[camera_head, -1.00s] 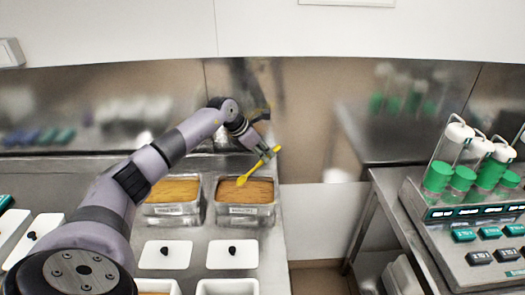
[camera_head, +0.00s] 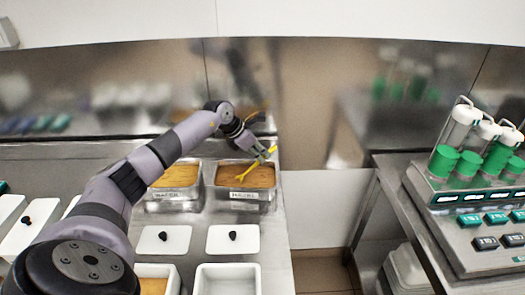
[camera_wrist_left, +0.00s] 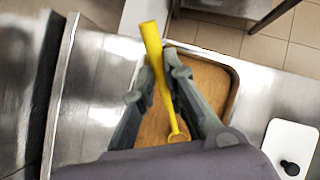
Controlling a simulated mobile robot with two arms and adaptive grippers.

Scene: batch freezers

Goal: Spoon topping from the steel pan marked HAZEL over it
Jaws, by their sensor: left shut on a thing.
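The steel pan marked HAZEL (camera_head: 246,206) stands on the steel counter, filled with brown-orange topping (camera_head: 262,179). My left gripper (camera_head: 263,155) is shut on the handle of a yellow spoon (camera_head: 245,173), above the right part of this pan. The spoon slants down to the left, with its bowl end at the topping; I cannot tell how deep it sits. In the left wrist view the spoon (camera_wrist_left: 152,45) runs between the fingers, and its bowl (camera_wrist_left: 178,137) shows against the topping (camera_wrist_left: 207,75). My right gripper is not in view.
A second steel pan (camera_head: 172,206) with a label stands left of it. White lids with black knobs (camera_head: 215,240) lie in front, with an empty white tub (camera_head: 228,268) nearer. A dispenser machine (camera_head: 470,215) stands on the right-hand table, across a floor gap.

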